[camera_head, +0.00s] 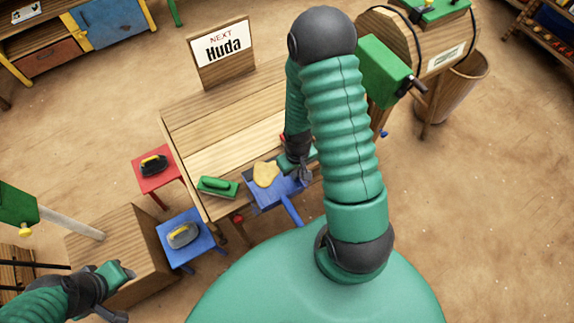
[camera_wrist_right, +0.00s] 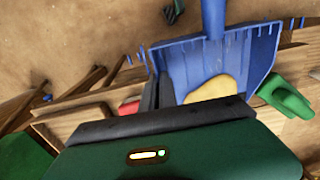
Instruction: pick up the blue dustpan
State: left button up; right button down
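The blue dustpan (camera_head: 289,191) is at the front edge of the wooden table, its handle pointing toward me. A yellow lump (camera_head: 265,174) lies in its pan. In the right wrist view the dustpan (camera_wrist_right: 232,48) fills the upper middle, handle up, with the yellow lump (camera_wrist_right: 213,88) in it. My right gripper (camera_head: 303,175) is at the dustpan's right side. Its dark fingers (camera_wrist_right: 160,90) stand close together by the pan's side wall; whether they grip it I cannot tell. My left gripper (camera_head: 123,293) is low at the left, apart from the dustpan, and looks open and empty.
A green brush (camera_head: 218,187) lies on the table (camera_head: 215,135) left of the dustpan. A red stool (camera_head: 143,178) and a blue stool (camera_head: 201,256) hold brushes. A wooden box (camera_head: 120,238) stands at left. A "Next Huda" sign (camera_head: 222,54) stands at the table's back.

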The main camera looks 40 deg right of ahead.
jog(key=s+a+r+p, duration=0.1)
jog(key=s+p, duration=0.5)
jog(key=s, duration=0.4)
jog(key=shift+s+a, duration=0.2)
jog(key=shift+s, duration=0.2)
